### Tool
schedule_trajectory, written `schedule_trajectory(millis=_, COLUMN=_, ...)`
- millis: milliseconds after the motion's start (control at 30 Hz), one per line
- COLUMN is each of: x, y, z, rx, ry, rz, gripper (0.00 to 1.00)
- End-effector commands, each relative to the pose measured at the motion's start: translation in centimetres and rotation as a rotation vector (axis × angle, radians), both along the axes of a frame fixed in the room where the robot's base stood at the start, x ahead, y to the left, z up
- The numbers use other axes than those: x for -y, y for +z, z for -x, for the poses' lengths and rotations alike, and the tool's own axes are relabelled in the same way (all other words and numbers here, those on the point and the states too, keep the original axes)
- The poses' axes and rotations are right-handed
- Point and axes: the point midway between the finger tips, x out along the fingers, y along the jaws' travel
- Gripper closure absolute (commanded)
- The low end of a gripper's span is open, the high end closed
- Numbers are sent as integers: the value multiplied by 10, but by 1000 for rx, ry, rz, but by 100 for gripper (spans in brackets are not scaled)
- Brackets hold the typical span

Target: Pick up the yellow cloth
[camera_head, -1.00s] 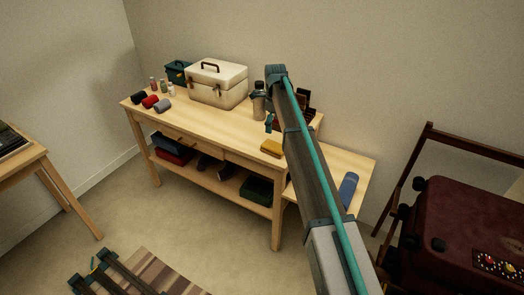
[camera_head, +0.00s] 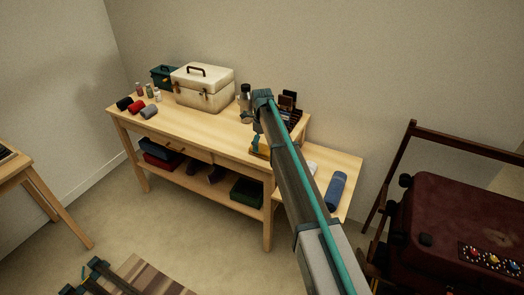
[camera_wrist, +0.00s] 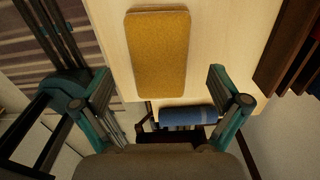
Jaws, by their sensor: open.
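The yellow cloth (camera_head: 262,149) lies folded flat on the wooden workbench (camera_head: 205,128), near its front right edge. In the head view my arm and gripper cover part of it. The wrist view shows the cloth (camera_wrist: 158,52) whole, as a mustard-yellow rounded rectangle. My gripper (camera_wrist: 159,80) is open and empty, with its teal fingers wide apart on either side of the cloth's near end. In the head view my gripper (camera_head: 255,141) is right by the cloth. I cannot tell the height left between fingertips and cloth.
A blue roll (camera_head: 337,190) lies on the lower side table to the right. A dark rack (camera_head: 289,108) stands behind my gripper. A maroon suitcase (camera_head: 462,220) sits at the right.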

Motion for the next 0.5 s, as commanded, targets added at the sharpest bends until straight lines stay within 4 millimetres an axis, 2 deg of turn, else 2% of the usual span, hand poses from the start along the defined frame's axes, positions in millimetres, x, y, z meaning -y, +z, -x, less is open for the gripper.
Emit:
schedule_trajectory(millis=200, x=0, y=-25, z=1, rx=0, ry=0, rz=0, gripper=2)
schedule_trajectory(millis=433, x=0, y=-28, z=1, rx=1, ry=0, rz=0, gripper=2)
schedule_trajectory(millis=467, x=0, y=-28, z=1, rx=1, ry=0, rz=0, gripper=4)
schedule_trajectory(millis=500, x=0, y=-28, z=1, rx=1, ry=0, rz=0, gripper=10)
